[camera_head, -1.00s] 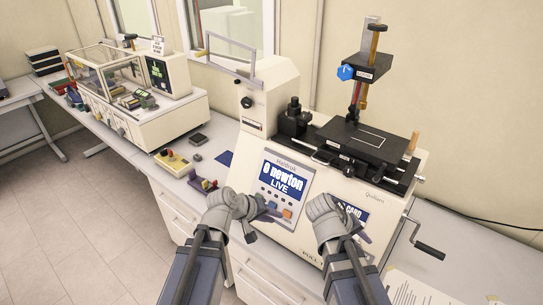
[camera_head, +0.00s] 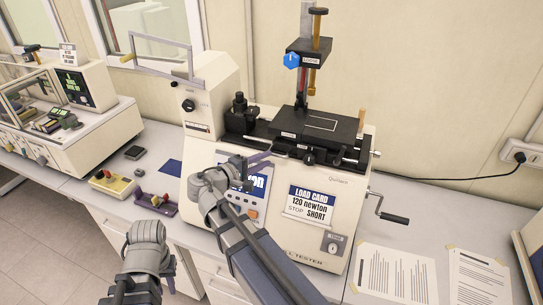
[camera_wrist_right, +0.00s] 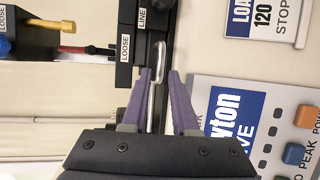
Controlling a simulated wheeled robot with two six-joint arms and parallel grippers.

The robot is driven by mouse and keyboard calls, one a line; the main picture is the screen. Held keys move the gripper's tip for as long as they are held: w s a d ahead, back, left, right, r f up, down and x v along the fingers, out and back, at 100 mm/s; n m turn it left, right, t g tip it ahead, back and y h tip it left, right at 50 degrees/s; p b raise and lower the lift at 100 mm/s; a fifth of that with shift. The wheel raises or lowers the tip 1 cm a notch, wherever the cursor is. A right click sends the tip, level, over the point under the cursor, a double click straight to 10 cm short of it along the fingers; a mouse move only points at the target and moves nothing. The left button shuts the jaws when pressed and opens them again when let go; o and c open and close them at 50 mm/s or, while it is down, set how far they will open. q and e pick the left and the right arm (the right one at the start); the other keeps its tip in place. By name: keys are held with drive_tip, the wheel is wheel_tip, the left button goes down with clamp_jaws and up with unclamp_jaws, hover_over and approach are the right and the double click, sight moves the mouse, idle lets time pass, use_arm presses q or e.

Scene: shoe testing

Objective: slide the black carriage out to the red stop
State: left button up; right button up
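The black carriage (camera_head: 318,127), a flat plate with a pale outlined rectangle, sits on dark rails on top of the cream tester (camera_head: 312,240). In the right wrist view, a black block (camera_wrist_right: 133,40) labelled LOOSE and LINE has a metal loop handle (camera_wrist_right: 158,65) beside it. My right gripper (camera_head: 255,160) is at the tester's front, over the screen; its purple fingers (camera_wrist_right: 160,78) are open, with the handle between or behind them; contact is unclear. My left gripper (camera_head: 170,272) is low at the table's front edge; its fingers are mostly hidden. I cannot identify a red stop with certainty.
A column with a blue knob (camera_head: 291,60) and a red rod (camera_head: 301,86) rises behind the carriage. A crank handle (camera_head: 394,218) sticks out at the right. A load card (camera_head: 309,203) reads 120 newton. Papers (camera_head: 395,273) lie at the right; a purple tray (camera_head: 155,203) lies left.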

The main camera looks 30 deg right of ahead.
sight(276, 155)
drive_tip(key=b+x, duration=0.1)
drive_tip(key=x, duration=0.4)
drive_tip(key=shift+w+d+f, duration=0.1)
drive_tip(key=shift+w+d, duration=0.05)
drive_tip(key=shift+d, duration=0.2)
clamp_jaws()
idle(1.2)
